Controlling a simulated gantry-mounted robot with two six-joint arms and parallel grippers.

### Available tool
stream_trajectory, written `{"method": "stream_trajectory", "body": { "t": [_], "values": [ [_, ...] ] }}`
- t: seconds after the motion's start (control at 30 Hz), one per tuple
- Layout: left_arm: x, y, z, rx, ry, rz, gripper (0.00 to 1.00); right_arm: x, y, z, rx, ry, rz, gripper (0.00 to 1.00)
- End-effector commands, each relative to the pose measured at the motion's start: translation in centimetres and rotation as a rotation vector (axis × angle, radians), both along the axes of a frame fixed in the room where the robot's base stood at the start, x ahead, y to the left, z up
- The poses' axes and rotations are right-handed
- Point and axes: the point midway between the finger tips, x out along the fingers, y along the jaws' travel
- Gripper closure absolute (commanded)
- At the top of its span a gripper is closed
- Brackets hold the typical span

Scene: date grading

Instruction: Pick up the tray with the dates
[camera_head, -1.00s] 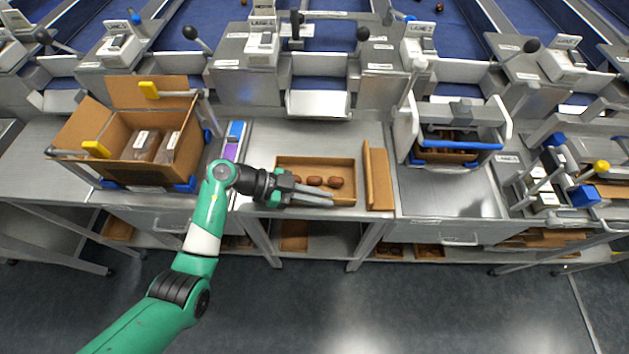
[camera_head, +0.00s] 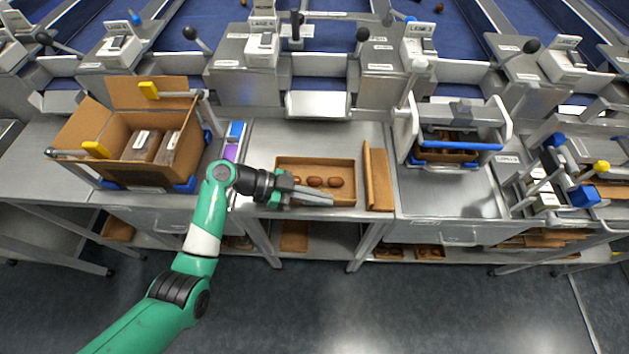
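The tray (camera_head: 315,162) is a shallow brown cardboard box on the steel bench near the picture's middle. Several brown dates (camera_head: 315,182) lie in a row inside it. My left gripper (camera_head: 330,199) reaches in from the left, its fingers pointing right along the tray's front edge. The fingers cover part of the front wall. I cannot tell whether they touch or pinch it. My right gripper is not in view.
A brown cardboard lid or flap (camera_head: 378,176) stands just right of the tray. An open carton (camera_head: 140,170) with packs is at the left. A white-framed station with a blue bar (camera_head: 455,145) stands to the right. Bench behind the tray is clear.

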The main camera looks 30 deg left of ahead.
Motion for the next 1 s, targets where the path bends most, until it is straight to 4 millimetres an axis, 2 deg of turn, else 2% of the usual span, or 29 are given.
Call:
{"method": "stream_trajectory", "body": {
  "t": [0.67, 0.83, 1.0],
  "values": [
    [0.0, 0.0, 0.1, 0.000, 0.000, 0.000, 1.00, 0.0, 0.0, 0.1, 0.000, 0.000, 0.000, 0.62],
    [0.0, 0.0, 1.1, 0.000, -0.001, 0.000, 1.00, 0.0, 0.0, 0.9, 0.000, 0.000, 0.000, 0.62],
    [0.0, 0.0, 3.0, 0.001, -0.002, -0.001, 1.00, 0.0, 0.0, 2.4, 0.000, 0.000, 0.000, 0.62]
  ]
}}
